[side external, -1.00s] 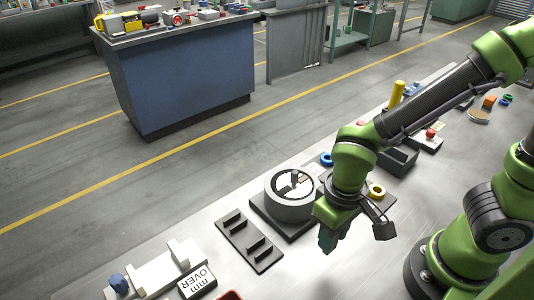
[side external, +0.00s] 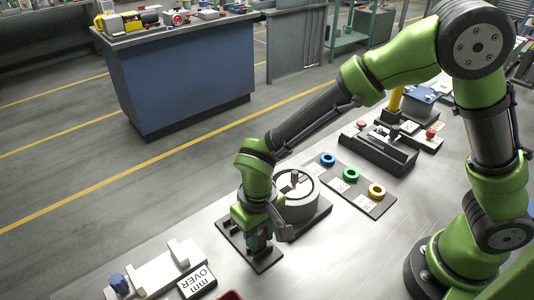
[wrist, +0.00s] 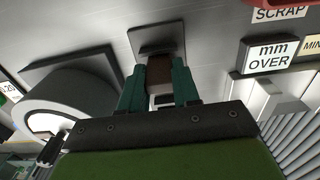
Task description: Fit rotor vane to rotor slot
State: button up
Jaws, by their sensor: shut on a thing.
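My gripper (side external: 258,240) points down over the dark vane tray (side external: 228,237) in the side view. In the wrist view its teal fingers (wrist: 160,85) are shut on a brown block, the rotor vane (wrist: 159,72). The vane is low at the tray (wrist: 158,36); I cannot tell whether it still touches it. In the side view the fingers hide the vane. The round pump housing (side external: 312,199) stands just right of my gripper, with the rotor (side external: 291,181) inside, partly hidden by my arm. The rotor slot is too small to make out. The housing ring also shows in the wrist view (wrist: 62,96).
A pale fixture (side external: 158,272) and an "mm OVER" sign (side external: 197,282) stand at the front left. A board with blue, green (side external: 351,174) and yellow rings lies right of the housing.

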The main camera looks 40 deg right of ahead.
aim_at(259, 234)
jog(key=shift+f, duration=0.3)
jog(key=o, duration=1)
jog(key=shift+o, duration=0.2)
jog(key=shift+r, duration=0.1)
notch_tip(259, 234, up, 16)
jog(key=r, duration=0.1)
jog(key=s+d+r+m+t+y, duration=0.1)
jog(key=s+d+r+m+t, duration=0.1)
jog(key=d, duration=0.8)
jog(key=s+d+r+m+t+y, duration=0.1)
jog(key=s+d+t, duration=0.4)
jog(key=d, duration=0.5)
jog(key=shift+s+d+r+m, duration=0.15)
jog(key=shift+d+r+m, duration=0.15)
jog(key=shift+r+m, duration=0.2)
jog(key=shift+d, duration=0.1)
jog(key=shift+c, duration=1.1)
